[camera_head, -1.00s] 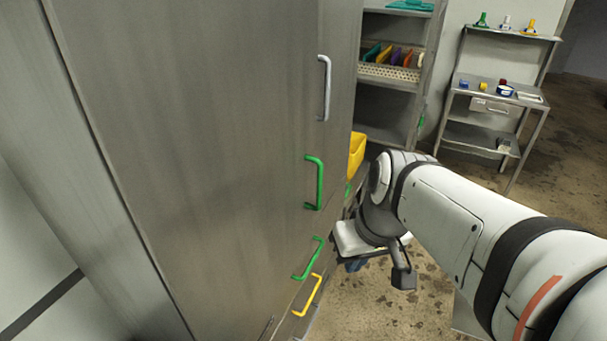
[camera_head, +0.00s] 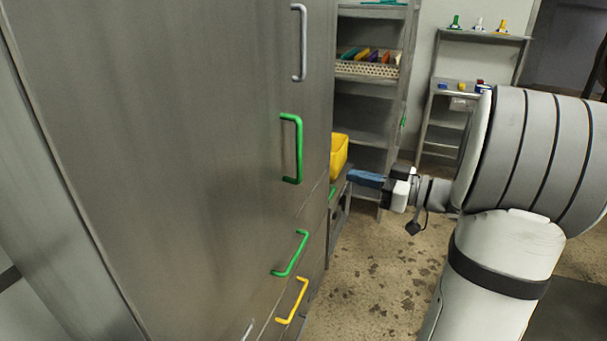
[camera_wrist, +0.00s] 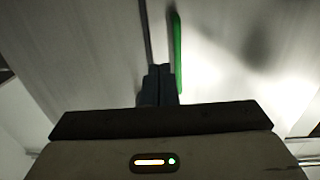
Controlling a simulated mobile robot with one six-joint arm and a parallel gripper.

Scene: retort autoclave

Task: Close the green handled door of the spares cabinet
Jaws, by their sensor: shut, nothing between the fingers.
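The tall grey steel spares cabinet (camera_head: 180,150) fills the left of the head view. Its front carries an upright green handle (camera_head: 297,148), with a lower slanted green handle (camera_head: 291,253) below it. From this angle I cannot tell how far the green-handled door stands open. My gripper (camera_head: 352,176) is to the right of the cabinet handles, pointing left, its blue fingers near a yellow bin. In the wrist view my gripper (camera_wrist: 157,84) is shut and empty, beside a green bar (camera_wrist: 178,52) and a dark vertical gap. Contact is unclear.
A grey handle (camera_head: 299,42) and a yellow handle (camera_head: 292,300) are also on the cabinet front. The yellow bin (camera_head: 339,155) stands beyond its right edge. Open floor lies below the gripper.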

